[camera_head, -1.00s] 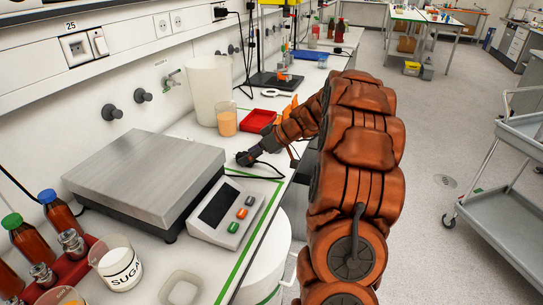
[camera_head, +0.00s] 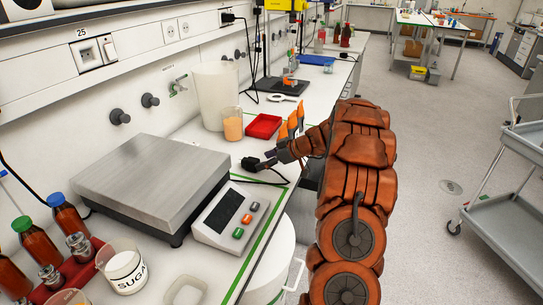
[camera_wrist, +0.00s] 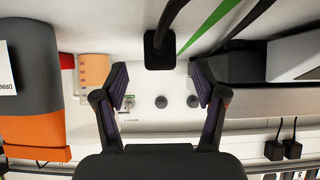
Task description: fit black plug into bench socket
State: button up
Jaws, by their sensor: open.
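The black plug (camera_head: 250,164) lies on the white bench beside the scale's display, its cable trailing right. In the wrist view the plug (camera_wrist: 160,50) shows beyond the fingertips, roughly centred between them, apart from both fingers. My gripper (camera_head: 271,157) is close to the plug's right side in the head view. The wrist view shows my gripper (camera_wrist: 160,80) open, with nothing between its fingers. A wall socket (camera_head: 95,52) with a switch sits under label 25, and round sockets (camera_head: 170,30) are farther along the panel.
The steel scale (camera_head: 150,185) and its display unit (camera_head: 230,215) stand in front of the plug. A red tray (camera_head: 263,126), a beaker of orange liquid (camera_head: 232,125) and a white jug (camera_head: 215,95) stand behind it. Orange-topped items (camera_head: 292,122) are near my arm.

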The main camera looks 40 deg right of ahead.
aim_at(257, 161)
jog(key=shift+w+a+f+b, duration=0.2)
jog(key=shift+w+f+b, duration=0.1)
jog(key=shift+f+b, duration=0.25)
jog(key=b+x, duration=0.2)
jog(key=b, duration=0.1)
jog(key=shift+w+a, duration=0.1)
jog(key=shift+w+a+f+b, duration=0.2)
jog(key=shift+w+b, duration=0.15)
jog(key=shift+b, duration=0.2)
jog(key=shift+c, duration=0.2)
grip_shut()
jog(key=shift+w+r, duration=0.1)
jog(key=shift+r, duration=2.5)
